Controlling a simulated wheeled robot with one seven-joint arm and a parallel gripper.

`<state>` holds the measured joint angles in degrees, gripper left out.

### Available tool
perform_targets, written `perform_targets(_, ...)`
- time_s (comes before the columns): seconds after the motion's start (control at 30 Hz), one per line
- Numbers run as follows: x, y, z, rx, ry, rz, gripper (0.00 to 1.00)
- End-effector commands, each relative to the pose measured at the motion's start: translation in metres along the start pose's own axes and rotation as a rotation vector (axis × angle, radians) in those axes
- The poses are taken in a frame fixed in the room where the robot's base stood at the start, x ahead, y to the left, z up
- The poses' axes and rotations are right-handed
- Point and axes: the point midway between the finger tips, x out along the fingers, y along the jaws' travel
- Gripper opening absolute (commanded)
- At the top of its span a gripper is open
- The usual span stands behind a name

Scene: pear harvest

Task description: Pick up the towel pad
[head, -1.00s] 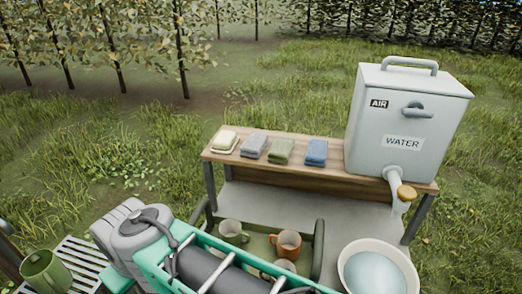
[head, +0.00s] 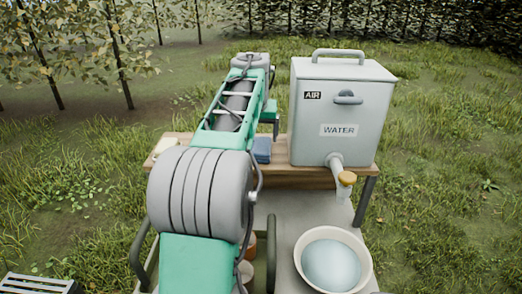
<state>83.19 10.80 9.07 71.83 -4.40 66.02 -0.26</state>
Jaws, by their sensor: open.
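Folded towel pads lie on the wooden shelf (head: 284,178). A blue folded towel (head: 262,150) shows just right of my arm, left of the water tank. A cream folded pad (head: 165,146) shows partly at the shelf's left end. The space between them, where a grey and a green towel lay in the earlier view, is hidden behind my arm. My arm reaches forward over the shelf and its far end bends down beyond the towels' line of sight. My gripper itself is hidden behind the arm, so its place relative to the towels does not show.
A grey water tank (head: 341,105) with a spout stands on the shelf's right. A cream basin of water (head: 331,262) sits below on the grey surface. A mostly hidden orange mug (head: 252,246) is beside my arm. A slatted rack (head: 38,284) is at lower left.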

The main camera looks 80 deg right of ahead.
Motion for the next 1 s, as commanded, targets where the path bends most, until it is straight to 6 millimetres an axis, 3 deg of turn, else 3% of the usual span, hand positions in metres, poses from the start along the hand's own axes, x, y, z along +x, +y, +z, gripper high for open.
perform_targets(0.03, 0.003, 0.013, -0.003, 0.019, 0.001, 0.008, 0.87)
perform_targets(0.1, 0.009, 0.019, -0.005, 0.028, 0.000, 0.012, 0.87)
perform_targets(0.53, 0.073, 0.012, -0.012, 0.025, 0.000, 0.011, 0.87)
perform_targets(0.77, 0.079, 0.012, -0.012, 0.025, 0.004, 0.011, 0.87)
perform_targets(1.0, 0.078, 0.012, -0.012, 0.024, 0.004, 0.011, 0.69)
